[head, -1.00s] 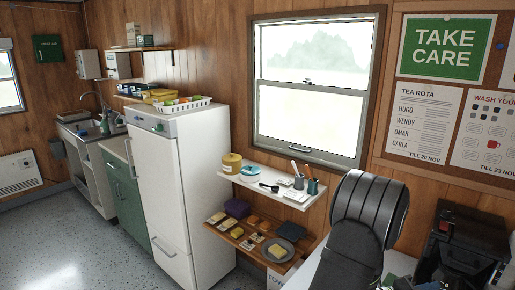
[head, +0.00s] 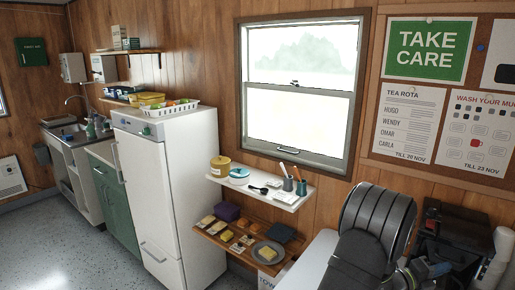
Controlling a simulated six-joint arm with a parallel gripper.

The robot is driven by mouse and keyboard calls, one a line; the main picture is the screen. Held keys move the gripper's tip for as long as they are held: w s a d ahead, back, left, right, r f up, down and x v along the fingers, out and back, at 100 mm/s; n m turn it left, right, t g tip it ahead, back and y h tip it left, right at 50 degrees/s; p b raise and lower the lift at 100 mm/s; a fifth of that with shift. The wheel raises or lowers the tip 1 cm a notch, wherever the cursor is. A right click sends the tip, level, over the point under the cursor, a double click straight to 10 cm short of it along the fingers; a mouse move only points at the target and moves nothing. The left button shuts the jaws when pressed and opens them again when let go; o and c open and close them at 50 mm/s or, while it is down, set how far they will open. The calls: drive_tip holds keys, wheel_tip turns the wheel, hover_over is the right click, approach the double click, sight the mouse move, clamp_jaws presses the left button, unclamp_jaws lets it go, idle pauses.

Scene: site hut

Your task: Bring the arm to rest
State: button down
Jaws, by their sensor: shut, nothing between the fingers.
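Part of my dark, ribbed arm shows at the lower right of the head view, in front of a pale surface (head: 318,262). My gripper cannot be made out in this view. The arm covers part of the pale surface and the lower part of the wall behind it.
A white shelf (head: 225,181) with tubs and cups, and a wooden shelf (head: 212,238) with food packets and a plate, stand left of my arm. A white fridge (head: 150,190) is farther left. Dark equipment (head: 462,235) stands close at right. Open floor (head: 75,255) lies lower left.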

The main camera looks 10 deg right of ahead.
drive_tip(key=s+a+f, duration=0.1)
drive_tip(key=s+a, duration=0.1)
drive_tip(key=a, duration=0.7)
drive_tip(key=shift+s+a+f, duration=0.15)
drive_tip(key=shift+s, duration=0.15)
drive_tip(key=shift+a, duration=0.1)
idle(0.4)
